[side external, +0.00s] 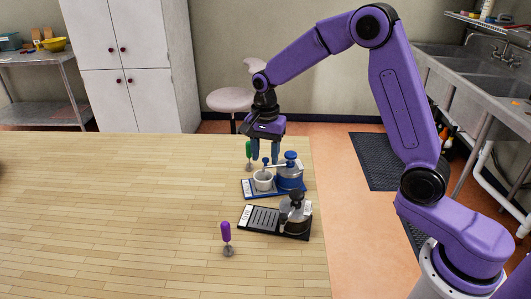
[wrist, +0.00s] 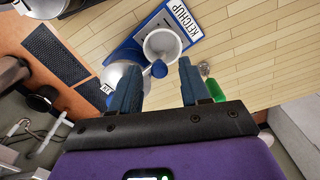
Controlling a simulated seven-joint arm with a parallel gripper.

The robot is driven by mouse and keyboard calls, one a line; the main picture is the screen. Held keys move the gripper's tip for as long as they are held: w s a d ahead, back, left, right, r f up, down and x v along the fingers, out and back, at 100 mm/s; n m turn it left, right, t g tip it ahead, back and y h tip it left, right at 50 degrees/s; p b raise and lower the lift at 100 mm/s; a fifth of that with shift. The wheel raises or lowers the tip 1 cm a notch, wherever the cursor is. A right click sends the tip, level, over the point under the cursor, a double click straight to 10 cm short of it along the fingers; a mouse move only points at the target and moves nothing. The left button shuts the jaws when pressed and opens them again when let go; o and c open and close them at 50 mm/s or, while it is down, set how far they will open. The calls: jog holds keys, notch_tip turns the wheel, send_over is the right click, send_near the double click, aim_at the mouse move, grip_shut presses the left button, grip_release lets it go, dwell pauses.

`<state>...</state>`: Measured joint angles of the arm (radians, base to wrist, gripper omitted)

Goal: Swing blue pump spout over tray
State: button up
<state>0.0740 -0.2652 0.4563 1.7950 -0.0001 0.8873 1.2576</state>
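The blue pump (side external: 290,168) has a silver body and a blue top and stands on the right part of a blue tray (side external: 247,189). Its thin spout (side external: 276,165) reaches left, with a blue knob (side external: 266,161) at or above a white cup (side external: 263,182) on the tray. In the wrist view the knob (wrist: 159,69) overlaps the cup's near rim, and the left finger partly hides the pump's silver body. My gripper (side external: 265,157) points down above the cup, open, its blue fingers either side of the knob. I see no clear contact.
A second pump (side external: 294,212) with a black top stands on a black tray (side external: 262,217) nearer the camera.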

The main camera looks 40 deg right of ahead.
aim_at(266, 159)
notch_tip(266, 159, up, 17)
jog(key=shift+r, duration=0.2)
dwell(0.6)
jog(key=shift+s, duration=0.1)
jog(key=s+a+f+n, duration=0.2)
jog(key=s+f+n, duration=0.1)
jog(key=s+n, duration=0.45)
jog(key=s+a+f+n, duration=0.3)
jog(key=s+n, duration=0.3)
jog(key=s, duration=0.3)
jog(key=s+d+f+n, duration=0.3)
jog(key=s+n, duration=0.2)
jog(key=s, duration=0.3)
jog(key=s+d+f+n, duration=0.3)
jog(key=s+n, duration=0.3)
jog(key=s, duration=0.3)
jog(key=shift+s+f, duration=0.25)
jog(key=shift+f, duration=0.05)
dwell(0.9)
